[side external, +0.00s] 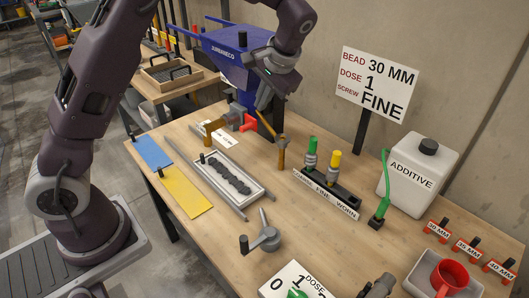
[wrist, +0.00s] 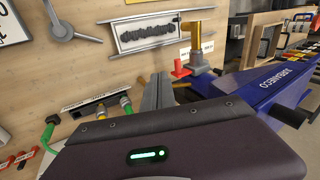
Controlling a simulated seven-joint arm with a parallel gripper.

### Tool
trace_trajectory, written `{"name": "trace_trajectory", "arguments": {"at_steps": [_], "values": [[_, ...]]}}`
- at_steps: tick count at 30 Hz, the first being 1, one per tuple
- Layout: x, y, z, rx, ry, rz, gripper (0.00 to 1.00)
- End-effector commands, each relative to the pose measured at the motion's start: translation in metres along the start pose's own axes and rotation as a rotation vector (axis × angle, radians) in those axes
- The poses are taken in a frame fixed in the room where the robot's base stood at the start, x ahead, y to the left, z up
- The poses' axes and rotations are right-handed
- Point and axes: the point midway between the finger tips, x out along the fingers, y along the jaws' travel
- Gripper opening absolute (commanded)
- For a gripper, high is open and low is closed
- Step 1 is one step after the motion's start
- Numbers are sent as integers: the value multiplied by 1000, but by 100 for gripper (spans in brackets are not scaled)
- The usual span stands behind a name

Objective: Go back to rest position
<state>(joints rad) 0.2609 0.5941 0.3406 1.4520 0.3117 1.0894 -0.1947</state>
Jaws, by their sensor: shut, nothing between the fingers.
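My gripper (side external: 263,104) is shut and empty. It hangs above the back of the wooden table, in front of the blue machine (side external: 222,43), with its fingers pointing down. In the wrist view my gripper's grey fingers (wrist: 157,90) lie together near the middle, and the blue machine (wrist: 262,98) is on the right. A red handle (side external: 249,123) is close to the fingertips at the machine's outlet. Whether the fingers touch anything is hard to tell, but they appear clear.
A white tray (side external: 257,194) holds a grey concrete strip. A black rack (side external: 330,187) holds green- and yellow-topped screws. An additive jug (side external: 447,178), a sign (side external: 372,85), a lever (side external: 264,237) and a red cup (side external: 450,278) stand around. Blue and yellow plates (side external: 184,197) lie at left.

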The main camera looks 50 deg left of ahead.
Motion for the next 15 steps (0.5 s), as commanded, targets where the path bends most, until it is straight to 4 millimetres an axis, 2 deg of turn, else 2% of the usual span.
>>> {"name": "trace_trajectory", "arguments": {"at_steps": [1, 3, 5, 7, 9, 12, 15], "values": [[-31, -10, 25, -26, 29, 87, 0], [-66, -17, 63, -44, 76, 197, 0], [-93, -19, 99, -52, 125, 278, 0], [-117, -18, 144, -55, 190, 356, 0], [-132, -13, 188, -53, 256, 411, 0], [-138, -2, 240, -48, 338, 453, 0], [-134, 8, 273, -45, 393, 467, 0]]}}
